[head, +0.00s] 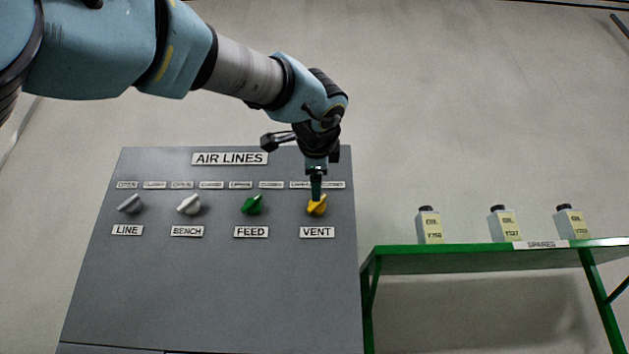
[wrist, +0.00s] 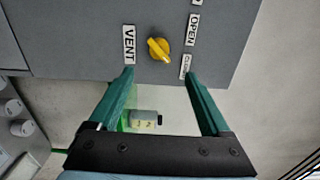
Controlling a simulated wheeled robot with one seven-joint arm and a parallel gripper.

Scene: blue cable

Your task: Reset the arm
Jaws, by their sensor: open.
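My gripper (head: 316,188) is at the upper right of a grey panel, in front of or just above the yellow VENT knob (head: 317,206). In the wrist view my gripper (wrist: 160,78) is open, with two green fingers spread apart and nothing between their tips. The yellow knob (wrist: 158,49) lies beyond the fingertips, apart from them, with its handle slanted. The VENT label (wrist: 129,45) and the OPEN label (wrist: 193,29) flank it. My arm reaches in from the upper left in the head view.
The AIR LINES panel (head: 210,290) also bears a grey LINE knob (head: 130,204), a pale BENCH knob (head: 189,205) and a green FEED knob (head: 252,205). A green shelf (head: 460,258) at right holds three oil containers (head: 430,227). The wall above the shelf is clear.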

